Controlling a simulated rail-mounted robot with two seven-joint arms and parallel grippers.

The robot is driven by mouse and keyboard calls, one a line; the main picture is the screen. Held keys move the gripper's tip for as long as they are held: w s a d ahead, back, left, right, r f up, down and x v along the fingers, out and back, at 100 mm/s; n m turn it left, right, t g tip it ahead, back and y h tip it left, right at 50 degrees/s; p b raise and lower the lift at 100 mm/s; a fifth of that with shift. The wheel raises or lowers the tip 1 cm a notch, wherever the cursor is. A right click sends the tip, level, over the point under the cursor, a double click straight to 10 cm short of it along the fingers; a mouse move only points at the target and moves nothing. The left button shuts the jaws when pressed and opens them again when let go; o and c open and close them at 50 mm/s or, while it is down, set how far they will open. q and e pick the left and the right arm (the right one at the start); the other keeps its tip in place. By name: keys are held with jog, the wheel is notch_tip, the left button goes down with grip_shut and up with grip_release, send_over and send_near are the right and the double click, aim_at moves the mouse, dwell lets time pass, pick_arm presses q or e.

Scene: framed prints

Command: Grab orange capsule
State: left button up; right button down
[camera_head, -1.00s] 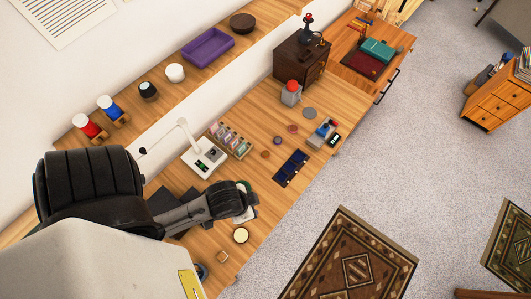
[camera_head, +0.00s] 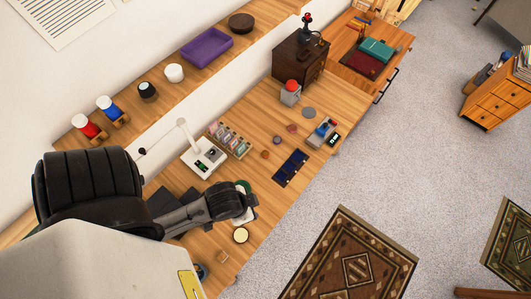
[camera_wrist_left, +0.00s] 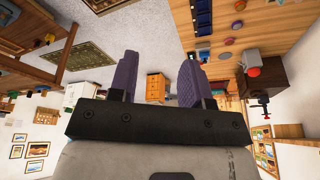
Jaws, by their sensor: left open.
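I cannot pick out an orange capsule for certain. Small reddish-brown round pieces, one nearer (camera_head: 265,154) and one farther (camera_head: 292,128), lie on the wooden desk (camera_head: 262,115) in the head view, too small to identify. My left gripper (camera_head: 243,203) is over the near part of the desk, at the end of the arm coming in from the left. In the left wrist view its two purple fingers (camera_wrist_left: 158,78) stand wide apart with nothing between them. My right gripper is in neither view.
A dark blue tray (camera_head: 291,168), a rack of small bottles (camera_head: 230,139), a white device (camera_head: 204,158) and a grey container with a red top (camera_head: 290,92) stand on the desk. A dark wooden cabinet (camera_head: 300,58) is farther back. A raised shelf (camera_head: 195,70) runs along the wall.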

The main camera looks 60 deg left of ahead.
pick_arm(q)
jog(key=o, duration=0.5)
jog(key=shift+a, duration=0.15)
